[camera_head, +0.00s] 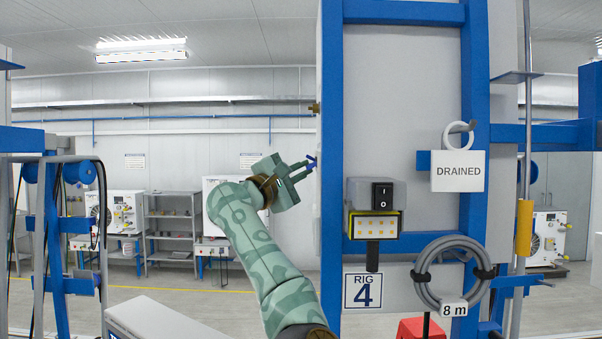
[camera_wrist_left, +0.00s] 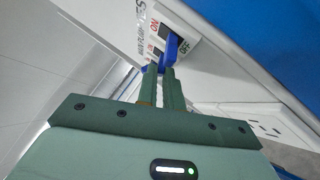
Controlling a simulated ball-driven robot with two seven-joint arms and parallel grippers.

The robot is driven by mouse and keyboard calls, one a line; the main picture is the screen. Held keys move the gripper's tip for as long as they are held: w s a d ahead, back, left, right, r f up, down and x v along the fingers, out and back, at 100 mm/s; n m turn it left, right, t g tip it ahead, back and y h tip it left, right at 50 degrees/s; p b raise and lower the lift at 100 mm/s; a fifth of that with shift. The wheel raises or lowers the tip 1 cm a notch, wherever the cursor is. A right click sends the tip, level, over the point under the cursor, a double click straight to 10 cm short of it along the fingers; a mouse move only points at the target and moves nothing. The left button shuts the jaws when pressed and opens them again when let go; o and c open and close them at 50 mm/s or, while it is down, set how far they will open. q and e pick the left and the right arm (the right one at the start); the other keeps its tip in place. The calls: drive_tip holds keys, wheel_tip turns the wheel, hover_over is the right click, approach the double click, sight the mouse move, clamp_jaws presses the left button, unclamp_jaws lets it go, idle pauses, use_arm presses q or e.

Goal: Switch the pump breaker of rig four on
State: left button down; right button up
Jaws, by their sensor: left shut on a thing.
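My left gripper (camera_head: 308,168) reaches the left side of the rig marked 4 (camera_head: 362,291). Its jaws (camera_wrist_left: 164,76) are shut on a blue lever (camera_wrist_left: 173,46), seen best in the left wrist view. The lever stands out from a white breaker housing (camera_wrist_left: 188,30) with red "ON" lettering and a dark window beside it. I cannot tell the lever's position from these frames. In the head view only a small blue tip (camera_head: 313,161) shows at the jaws, and the housing is hidden. My right gripper is not in view.
A blue upright (camera_head: 331,120) borders the panel. Other rigs and a shelf (camera_head: 172,225) stand behind, with open floor between.

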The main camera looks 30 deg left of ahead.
use_arm(q)
drive_tip(key=shift+r+m+g+y+p, duration=0.3)
drive_tip(key=shift+r+m+g+p, duration=0.3)
drive_tip(key=shift+m+g, duration=0.65)
drive_tip(key=shift+r+m+g+y+p, duration=0.35)
drive_tip(key=shift+r+m+g, duration=0.35)
drive_tip(key=shift+m+g, duration=0.55)
drive_tip(key=shift+r+m+g+y+p, duration=0.25)
drive_tip(key=shift+r+m+g+p, duration=0.35)
drive_tip(key=shift+m+g, duration=0.6)
drive_tip(key=c, duration=1.5)
unclamp_jaws()
drive_tip(key=shift+w, duration=0.1)
drive_tip(key=shift+c, duration=0.2)
drive_tip(key=shift+r, duration=0.1)
